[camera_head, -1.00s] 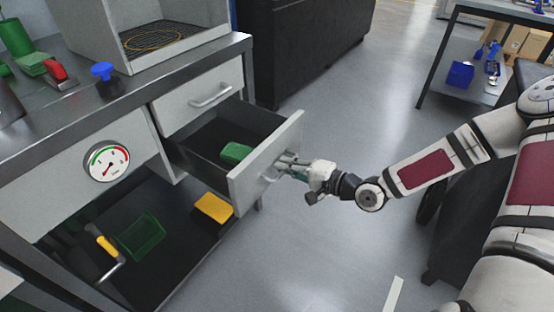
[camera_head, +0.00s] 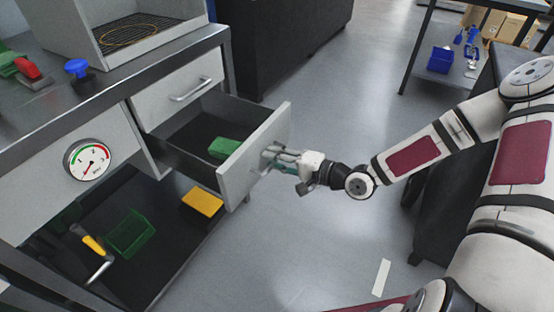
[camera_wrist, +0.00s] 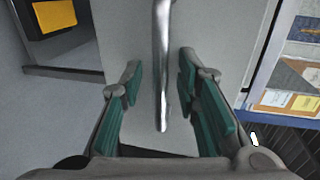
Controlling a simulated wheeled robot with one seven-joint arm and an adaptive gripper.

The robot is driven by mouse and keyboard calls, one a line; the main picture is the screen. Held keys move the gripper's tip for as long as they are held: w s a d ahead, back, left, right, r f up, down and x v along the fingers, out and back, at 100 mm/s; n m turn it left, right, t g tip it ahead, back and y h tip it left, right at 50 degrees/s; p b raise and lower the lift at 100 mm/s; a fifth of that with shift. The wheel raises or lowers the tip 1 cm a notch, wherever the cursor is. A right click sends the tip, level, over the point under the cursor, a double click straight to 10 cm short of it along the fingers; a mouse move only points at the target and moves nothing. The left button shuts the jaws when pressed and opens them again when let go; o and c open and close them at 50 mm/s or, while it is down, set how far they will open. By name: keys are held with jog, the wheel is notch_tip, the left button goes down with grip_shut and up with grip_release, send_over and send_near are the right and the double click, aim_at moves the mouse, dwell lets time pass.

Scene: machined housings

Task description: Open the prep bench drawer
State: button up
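The lower drawer (camera_head: 255,155) of the prep bench (camera_head: 116,62) stands pulled well out, with its dark inside showing. A green block (camera_head: 223,148) lies in it. My gripper (camera_head: 273,158) is at the outer face of the drawer front. In the wrist view, the drawer's bar handle (camera_wrist: 162,60) runs between the two teal-padded fingers of my gripper (camera_wrist: 160,72). The fingers are apart, with a gap on each side of the handle. The upper drawer (camera_head: 178,91) is shut.
A gauge (camera_head: 88,160) is on the bench front. A black cabinet (camera_head: 285,45) stands behind. The grey floor (camera_head: 320,240) before the drawer is clear.

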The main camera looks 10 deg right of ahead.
jog(key=v, duration=1.2)
